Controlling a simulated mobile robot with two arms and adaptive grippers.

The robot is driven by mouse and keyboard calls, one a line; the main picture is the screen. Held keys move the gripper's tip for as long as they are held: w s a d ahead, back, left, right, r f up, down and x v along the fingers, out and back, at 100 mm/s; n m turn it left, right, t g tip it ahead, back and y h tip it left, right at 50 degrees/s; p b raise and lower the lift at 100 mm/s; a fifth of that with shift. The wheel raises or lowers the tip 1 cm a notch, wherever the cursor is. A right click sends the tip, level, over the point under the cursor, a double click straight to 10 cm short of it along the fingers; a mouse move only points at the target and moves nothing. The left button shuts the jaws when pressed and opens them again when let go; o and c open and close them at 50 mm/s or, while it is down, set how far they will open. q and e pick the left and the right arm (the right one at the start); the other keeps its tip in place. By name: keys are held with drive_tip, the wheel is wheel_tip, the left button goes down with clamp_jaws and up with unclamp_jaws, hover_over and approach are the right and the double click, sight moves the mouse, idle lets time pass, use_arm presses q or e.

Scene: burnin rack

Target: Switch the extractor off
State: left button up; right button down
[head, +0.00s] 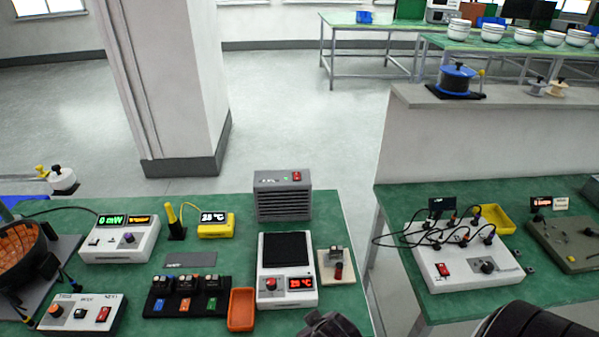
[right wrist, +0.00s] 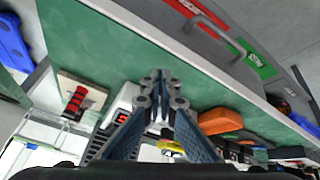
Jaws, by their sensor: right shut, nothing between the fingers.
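The extractor (head: 283,203) is a grey box with a slatted front at the back edge of the green bench in the head view. A small red switch (head: 297,176) sits on its top, towards the right; which way it is set is too small to tell. My right gripper (head: 330,324) shows at the bottom edge of the head view, in front of the white hot plate and well short of the extractor. In the right wrist view its fingertips (right wrist: 160,88) are together with nothing between them. I cannot make out the extractor in that view. My left gripper is not in view.
A white hot plate (head: 287,292) with a red display stands in front of the extractor. A cream board (head: 327,259) with a red-and-black part is right of it, and an orange tray (head: 241,311) left. A gap separates this bench from the right bench (head: 420,202).

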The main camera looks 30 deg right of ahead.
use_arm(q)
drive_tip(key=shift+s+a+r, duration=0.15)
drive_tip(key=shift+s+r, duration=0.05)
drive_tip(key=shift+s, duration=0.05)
use_arm(e)
drive_tip(key=w+d+r+m+t+h, duration=0.2)
drive_tip(key=w+d+r, duration=0.3)
drive_tip(key=w, duration=0.5)
drive_tip(key=w+d+r+m+t+h, duration=0.2)
drive_tip(key=w+d+r+t, duration=0.1)
drive_tip(key=w+d+r, duration=0.3)
drive_tip(key=w+d+r+m+t+h, duration=0.1)
drive_tip(key=w+d+r, duration=0.5)
drive_tip(key=w, duration=0.8)
wheel_tip(320, 180, up, 3)
drive_tip(key=t+h, duration=0.1)
drive_tip(key=t, duration=0.1)
drive_tip(key=shift+w+m+t, duration=0.25)
drive_tip(key=shift+m+t, duration=0.05)
drive_tip(key=shift+m, duration=0.1)
drive_tip(key=shift+r, duration=0.1)
